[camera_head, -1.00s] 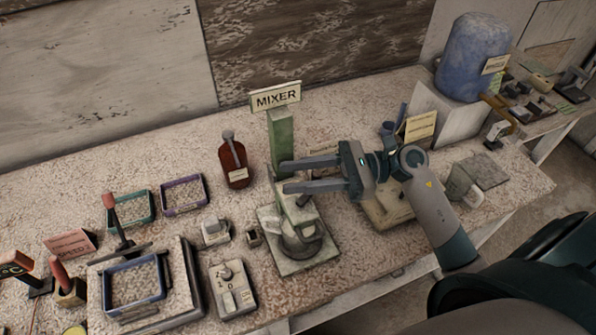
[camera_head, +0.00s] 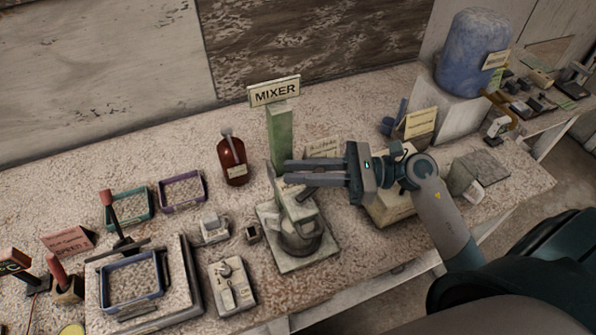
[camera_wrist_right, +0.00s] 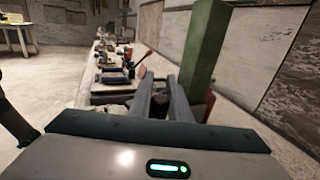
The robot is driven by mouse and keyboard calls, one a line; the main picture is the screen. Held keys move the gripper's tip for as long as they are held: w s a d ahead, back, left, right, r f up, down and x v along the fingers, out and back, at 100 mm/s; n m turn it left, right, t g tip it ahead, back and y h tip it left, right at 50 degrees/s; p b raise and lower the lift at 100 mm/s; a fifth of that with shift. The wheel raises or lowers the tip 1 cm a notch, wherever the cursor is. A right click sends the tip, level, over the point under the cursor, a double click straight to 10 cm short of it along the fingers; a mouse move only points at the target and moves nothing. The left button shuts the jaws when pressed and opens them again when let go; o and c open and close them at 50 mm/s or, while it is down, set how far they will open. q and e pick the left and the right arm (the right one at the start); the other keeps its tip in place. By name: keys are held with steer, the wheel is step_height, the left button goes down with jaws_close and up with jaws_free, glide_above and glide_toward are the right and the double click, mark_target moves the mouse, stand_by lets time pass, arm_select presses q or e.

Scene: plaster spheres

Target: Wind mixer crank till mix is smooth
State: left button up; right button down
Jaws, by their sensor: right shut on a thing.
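The mixer (camera_head: 279,130) is a green post under a "MIXER" sign, with a grey pot (camera_head: 300,240) at its foot on a square base plate. My right gripper (camera_head: 287,171) reaches in from the right at the mixer's head, its fingers close together. It is shut on the dark crank knob (camera_wrist_right: 158,106), which shows between the fingers in the right wrist view, beside the green post. The fingers hide most of the crank in the head view. The mix inside the pot cannot be seen. My left gripper is out of view.
A brown-red bottle (camera_head: 232,162) stands left of the mixer. A switch box (camera_head: 232,288), a grey cup (camera_head: 214,229) and a framed tray (camera_head: 132,282) lie farther left. A blue drum (camera_head: 472,55) stands at the back right. Bench room behind the bottle is clear.

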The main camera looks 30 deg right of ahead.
steer(key=t, duration=0.1)
steer(key=m+t+h, duration=0.1)
steer(key=m+t, duration=0.1)
steer(key=shift+s+d+h, duration=0.3)
steer(key=shift+h, duration=0.1)
steer(key=shift+s+d+r+m+t+h+p, duration=0.1)
steer(key=shift+d+m+t+h+p, duration=0.05)
steer(key=shift+m+t+h+p, duration=0.4)
steer(key=shift+s+d+m+t+h+p, duration=0.15)
steer(key=shift+m+t+h+p, duration=0.15)
steer(key=shift+m+t+h, duration=0.4)
steer(key=c, duration=1.6)
jaws_free()
steer(key=shift+c, duration=0.2)
steer(key=shift+d, duration=0.15)
